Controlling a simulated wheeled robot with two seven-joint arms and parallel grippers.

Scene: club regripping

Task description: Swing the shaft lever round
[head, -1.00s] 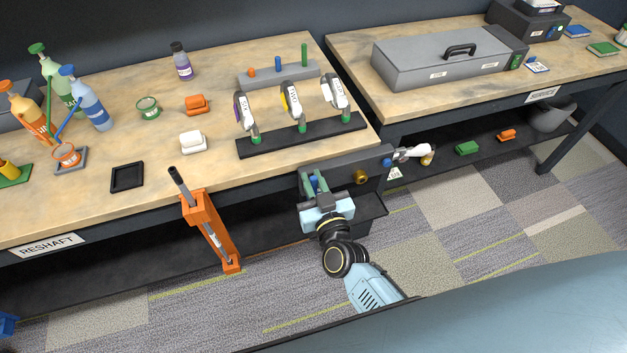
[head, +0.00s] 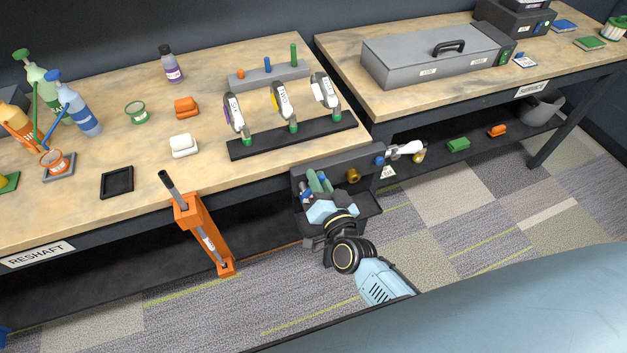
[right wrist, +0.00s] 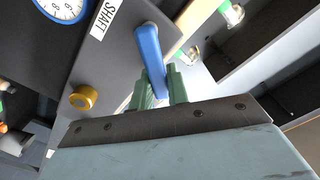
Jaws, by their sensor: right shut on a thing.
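The blue shaft lever (right wrist: 150,50) stands out from a dark panel next to a "SHAFT" label in the right wrist view. My right gripper (right wrist: 160,88) is shut on it, with the green fingers either side of its lower part. In the head view my right gripper (head: 318,182) is at the front of the dark machine box (head: 362,166) under the bench edge. There its fingers and palm hide most of the lever. My left gripper is not in view.
An orange stand (head: 205,238) holding a shaft is left of my right arm. A black rack (head: 290,137) with several club heads is on the bench above. Carpet lies clear below.

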